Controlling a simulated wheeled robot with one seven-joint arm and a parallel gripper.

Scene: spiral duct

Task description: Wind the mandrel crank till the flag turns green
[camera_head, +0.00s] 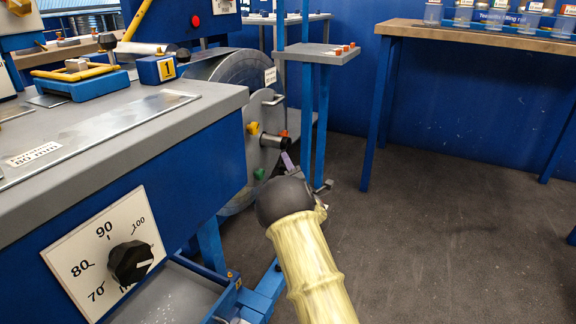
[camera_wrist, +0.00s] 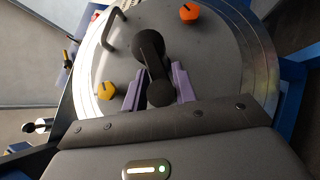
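The mandrel's grey round plate (camera_head: 236,160) stands at the end of the bench in the head view and fills the wrist view (camera_wrist: 215,60). Its dark crank (camera_head: 273,140) sticks out from the plate; in the wrist view the crank (camera_wrist: 150,50) ends in a rounded grip. My gripper (camera_wrist: 158,90) has its two purple fingers apart, one on each side of this grip, with gaps showing. In the head view one purple fingertip of my gripper (camera_head: 288,161) shows just below the crank; my wrist hides the rest. I cannot pick out the flag.
Yellow (camera_head: 252,128), orange (camera_head: 283,133) and green (camera_head: 259,173) knobs sit on the plate, with a loop handle (camera_head: 273,98). The blue bench (camera_head: 130,130) with a dial (camera_head: 130,262) is at left. A blue stand (camera_head: 321,120) is close at right. Floor is clear beyond.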

